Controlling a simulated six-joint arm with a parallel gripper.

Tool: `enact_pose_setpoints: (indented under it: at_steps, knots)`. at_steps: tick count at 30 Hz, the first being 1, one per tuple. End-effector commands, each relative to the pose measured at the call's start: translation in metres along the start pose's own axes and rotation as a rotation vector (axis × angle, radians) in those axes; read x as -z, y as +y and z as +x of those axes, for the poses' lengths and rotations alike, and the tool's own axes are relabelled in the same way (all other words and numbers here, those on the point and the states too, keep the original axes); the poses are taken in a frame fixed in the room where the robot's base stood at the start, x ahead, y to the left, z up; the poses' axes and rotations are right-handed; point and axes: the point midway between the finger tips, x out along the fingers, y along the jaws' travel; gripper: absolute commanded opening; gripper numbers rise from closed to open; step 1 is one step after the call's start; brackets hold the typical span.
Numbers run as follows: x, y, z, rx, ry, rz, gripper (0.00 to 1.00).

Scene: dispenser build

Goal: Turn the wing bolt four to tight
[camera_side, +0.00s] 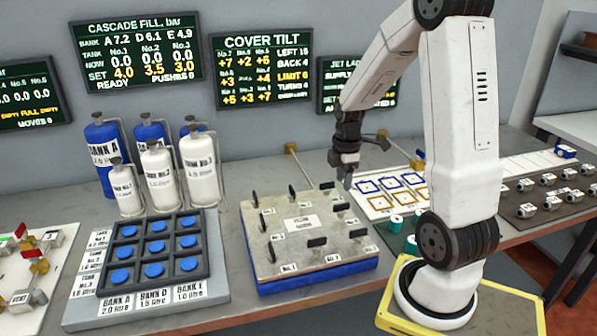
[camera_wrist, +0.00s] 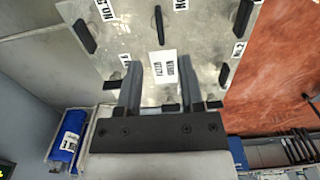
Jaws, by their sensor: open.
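The metal cover (camera_side: 315,255) sits on a blue base, with several black wing bolts around its edge and a white label in its middle. It also shows in the wrist view (camera_wrist: 185,35). The numbers beside the bolts are mostly too small to read, so I cannot tell for certain which bolt is number four. My gripper (camera_side: 347,183) hangs above the cover's back right corner, apart from the bolts. In the wrist view my gripper (camera_wrist: 159,63) has its two grey fingers spread, with nothing between them. The fingers hide part of the cover.
The cover tilt screen (camera_side: 262,66) hangs on the wall behind. White gas bottles (camera_side: 161,180) and a tray of blue buttons (camera_side: 110,262) stand left of the cover. Teal spools (camera_side: 396,223) and a board with outlined squares (camera_side: 372,203) lie right.

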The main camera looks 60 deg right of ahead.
Motion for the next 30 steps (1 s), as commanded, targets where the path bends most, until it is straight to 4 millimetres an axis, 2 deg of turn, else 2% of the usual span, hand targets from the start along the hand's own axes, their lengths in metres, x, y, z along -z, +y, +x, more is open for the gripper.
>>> enact_pose_setpoints:
  at_steps: [11, 30]
  knots:
    - [0.000, 0.000, 0.010, 0.002, 0.000, 0.001, 0.49]
    - [0.000, 0.000, 0.071, 0.001, -0.002, 0.002, 0.49]
